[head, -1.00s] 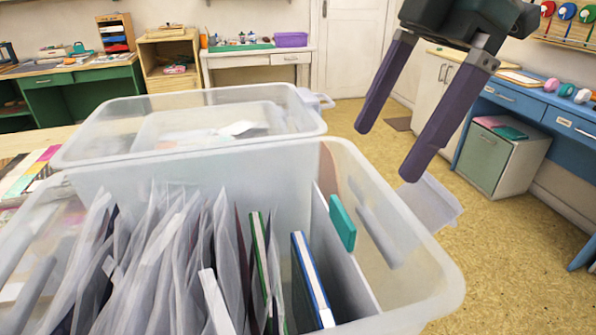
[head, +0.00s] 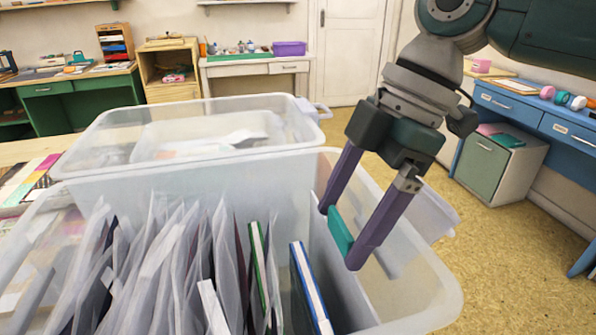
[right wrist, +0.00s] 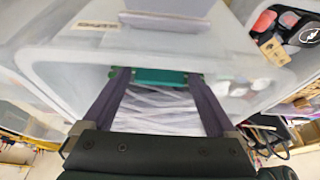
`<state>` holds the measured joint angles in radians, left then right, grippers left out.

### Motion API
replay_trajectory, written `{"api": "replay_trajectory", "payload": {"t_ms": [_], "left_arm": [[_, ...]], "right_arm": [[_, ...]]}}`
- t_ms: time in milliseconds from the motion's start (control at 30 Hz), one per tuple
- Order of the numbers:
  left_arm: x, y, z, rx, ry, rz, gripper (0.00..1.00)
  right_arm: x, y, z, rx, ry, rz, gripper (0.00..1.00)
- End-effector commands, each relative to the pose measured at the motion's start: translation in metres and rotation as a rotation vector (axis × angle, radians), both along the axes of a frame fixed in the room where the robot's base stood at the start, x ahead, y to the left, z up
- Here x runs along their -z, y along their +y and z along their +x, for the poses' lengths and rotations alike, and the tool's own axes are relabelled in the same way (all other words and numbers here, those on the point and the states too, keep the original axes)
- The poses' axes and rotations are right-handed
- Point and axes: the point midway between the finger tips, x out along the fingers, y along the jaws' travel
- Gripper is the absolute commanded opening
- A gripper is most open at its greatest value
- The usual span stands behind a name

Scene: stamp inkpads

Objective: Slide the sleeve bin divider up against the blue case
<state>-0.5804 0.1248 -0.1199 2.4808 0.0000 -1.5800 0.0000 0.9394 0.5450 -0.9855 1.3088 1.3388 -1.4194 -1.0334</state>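The sleeve bin divider (head: 338,280) is a pale upright panel with a teal tab (head: 340,233) on its top edge, near the right end of the clear bin. The blue case (head: 311,288) is thin and upright to the left of the divider, with a gap between them. My right gripper (head: 345,238) is open, its purple fingers reaching down at either end of the teal tab. In the right wrist view, the tab (right wrist: 160,77) lies between the spread fingers, with small gaps beside it. My left gripper is out of view.
The clear bin (head: 440,285) has raised walls around the divider. Several translucent sleeves (head: 150,270) and a green case (head: 258,262) stand left of the blue case. A second clear bin (head: 290,105) stands behind.

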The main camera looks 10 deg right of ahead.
Motion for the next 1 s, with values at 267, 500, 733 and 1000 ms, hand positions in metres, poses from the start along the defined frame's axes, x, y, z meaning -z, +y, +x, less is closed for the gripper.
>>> {"api": "replay_trajectory", "payload": {"t_ms": [267,500,733,1000], "left_arm": [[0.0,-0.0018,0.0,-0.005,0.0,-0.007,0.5],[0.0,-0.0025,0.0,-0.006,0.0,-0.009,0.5],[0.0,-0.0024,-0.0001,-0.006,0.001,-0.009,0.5],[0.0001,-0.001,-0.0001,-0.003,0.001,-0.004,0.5]], "right_arm": [[-0.0003,-0.0002,0.0001,0.0,0.0,0.0,0.59],[-0.0005,-0.0002,0.0,0.0,0.0,0.0,0.33],[-0.0006,-0.0001,0.0,0.0,0.0,0.0,0.07],[-0.0009,0.0,0.0,0.0,0.0,0.001,0.0]]}}
